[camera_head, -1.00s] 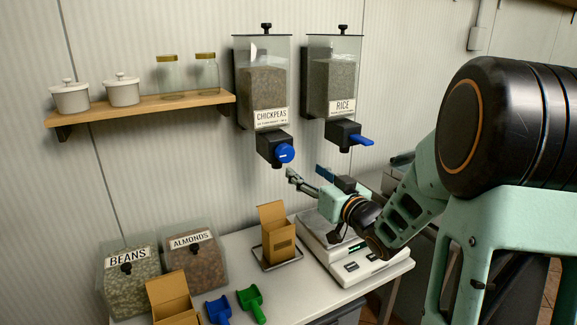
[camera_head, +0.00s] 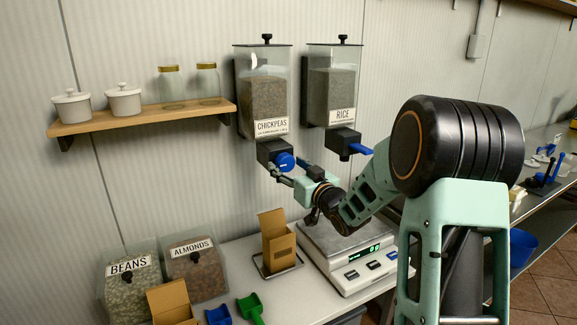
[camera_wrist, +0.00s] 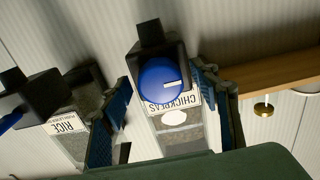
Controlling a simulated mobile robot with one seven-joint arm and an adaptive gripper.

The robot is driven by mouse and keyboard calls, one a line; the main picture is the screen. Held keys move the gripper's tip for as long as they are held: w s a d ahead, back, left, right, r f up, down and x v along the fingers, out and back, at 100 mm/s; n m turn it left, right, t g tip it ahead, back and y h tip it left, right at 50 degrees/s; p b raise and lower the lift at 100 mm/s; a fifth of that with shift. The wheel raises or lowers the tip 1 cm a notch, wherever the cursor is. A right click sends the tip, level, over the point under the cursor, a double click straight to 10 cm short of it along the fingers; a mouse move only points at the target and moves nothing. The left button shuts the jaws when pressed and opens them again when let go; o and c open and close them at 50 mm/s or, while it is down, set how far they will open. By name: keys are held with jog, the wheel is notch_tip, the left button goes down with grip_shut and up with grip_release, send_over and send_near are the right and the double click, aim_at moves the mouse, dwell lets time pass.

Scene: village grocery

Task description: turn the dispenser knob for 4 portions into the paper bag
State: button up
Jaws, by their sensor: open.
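The chickpeas dispenser (camera_head: 264,97) hangs on the wall with a round blue knob (camera_head: 286,161) on its black outlet. The knob also shows in the wrist view (camera_wrist: 160,82), with a pale mark on its face. My gripper (camera_head: 285,171) is open at the knob. In the wrist view its two fingers (camera_wrist: 164,88) stand on either side of the knob; contact cannot be told. An open brown paper bag (camera_head: 279,248) stands upright on a small tray (camera_head: 289,268) on the counter, below the chickpeas outlet. Its inside is hidden.
The rice dispenser (camera_head: 332,90) with a blue handle (camera_head: 358,149) hangs to the right. A scale (camera_head: 345,255) stands beside the bag. Bins of beans (camera_head: 130,290) and almonds (camera_head: 196,272), another brown bag (camera_head: 170,303) and blue and green scoops (camera_head: 250,308) are at left.

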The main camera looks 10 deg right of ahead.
jog(key=shift+c, duration=0.5)
jog(key=c, duration=1.1)
jog(key=shift+o, duration=0.2)
jog(key=m, duration=0.4)
jog(key=shift+r+m+p, duration=0.1)
jog(key=shift+m+p, duration=0.25)
jog(key=shift+m, duration=0.05)
jog(key=m+p, duration=0.1)
jog(key=m, duration=0.3)
jog(key=shift+r+m+p, duration=0.1)
jog(key=shift+m+p, duration=0.2)
jog(key=m+p, duration=0.2)
jog(key=m, duration=0.2)
jog(key=shift+a+m, duration=0.1)
jog(key=shift+m, duration=0.2)
jog(key=shift+m+p, duration=0.95)
jog(key=shift+m, duration=0.85)
